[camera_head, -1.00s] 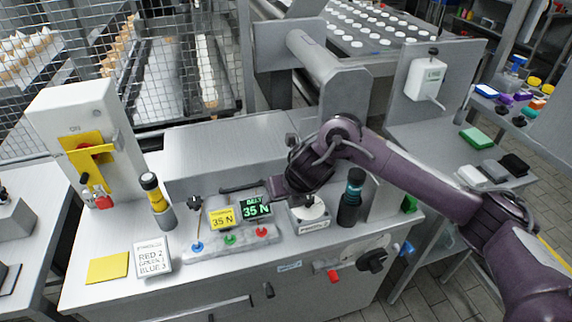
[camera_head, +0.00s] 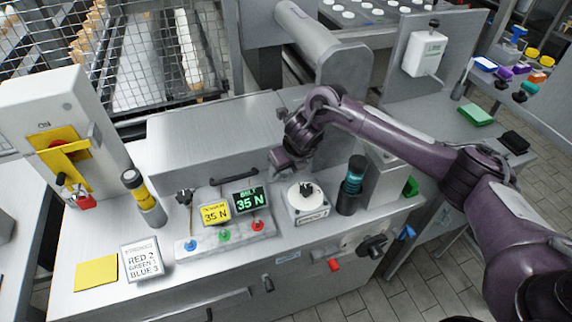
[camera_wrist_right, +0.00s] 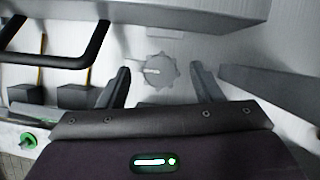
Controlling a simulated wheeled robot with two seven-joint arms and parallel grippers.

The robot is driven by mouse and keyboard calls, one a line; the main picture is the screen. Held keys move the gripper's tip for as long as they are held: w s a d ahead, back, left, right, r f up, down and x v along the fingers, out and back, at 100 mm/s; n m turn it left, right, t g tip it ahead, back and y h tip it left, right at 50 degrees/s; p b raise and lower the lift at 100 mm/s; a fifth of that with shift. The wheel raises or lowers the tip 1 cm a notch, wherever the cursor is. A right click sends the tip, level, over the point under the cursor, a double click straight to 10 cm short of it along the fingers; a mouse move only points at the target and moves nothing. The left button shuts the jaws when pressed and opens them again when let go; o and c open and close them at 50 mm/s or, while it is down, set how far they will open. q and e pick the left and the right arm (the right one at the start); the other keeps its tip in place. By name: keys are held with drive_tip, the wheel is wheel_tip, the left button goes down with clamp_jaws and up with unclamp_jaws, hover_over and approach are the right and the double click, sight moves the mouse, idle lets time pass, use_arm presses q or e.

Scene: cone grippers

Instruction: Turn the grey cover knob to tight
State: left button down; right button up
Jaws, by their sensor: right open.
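The grey cover knob (camera_wrist_right: 160,72) has a lobed rim and a pale pointer mark that points left in the right wrist view. My right gripper (camera_wrist_right: 160,86) is open, with one dark finger on each side of the knob and visible gaps between. In the head view my right gripper (camera_head: 285,160) is at the right end of the grey cover box (camera_head: 215,135). The knob cannot be made out there. My left gripper is not in view.
A black handle (camera_head: 234,177) is on the cover's front; it also shows in the right wrist view (camera_wrist_right: 60,61).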

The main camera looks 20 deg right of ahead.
drive_tip(key=c, duration=1)
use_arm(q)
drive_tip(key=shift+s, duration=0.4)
